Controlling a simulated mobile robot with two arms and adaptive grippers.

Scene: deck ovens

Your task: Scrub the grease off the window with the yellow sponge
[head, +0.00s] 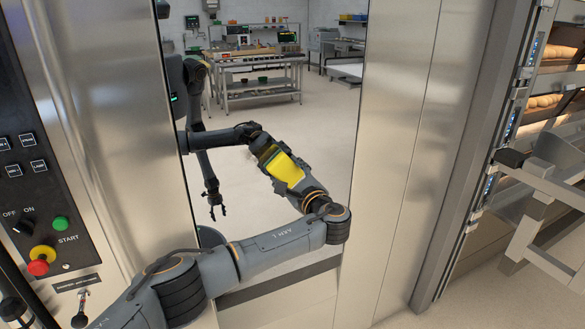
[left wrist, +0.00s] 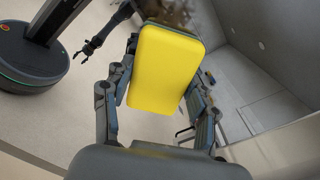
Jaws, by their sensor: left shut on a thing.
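The window (head: 318,120) is a tall, mirror-like glass pane set in a steel front. My left gripper (head: 285,170) is at the pane, with its arm reaching in from the lower left. It is shut on the yellow sponge (head: 284,168), whose broad face also fills the middle of the left wrist view (left wrist: 163,70). A brown, speckled grease patch (left wrist: 192,14) shows just beyond the sponge's top edge in the left wrist view. I cannot tell whether the sponge touches the glass. My right gripper shows only as a reflection.
A control panel (head: 25,165) with a red and yellow knob (head: 41,260) and a green button (head: 61,223) is at the left. Oven decks with bread (head: 550,100) and a protruding metal frame (head: 540,190) are at the right. Worktables appear in the glass.

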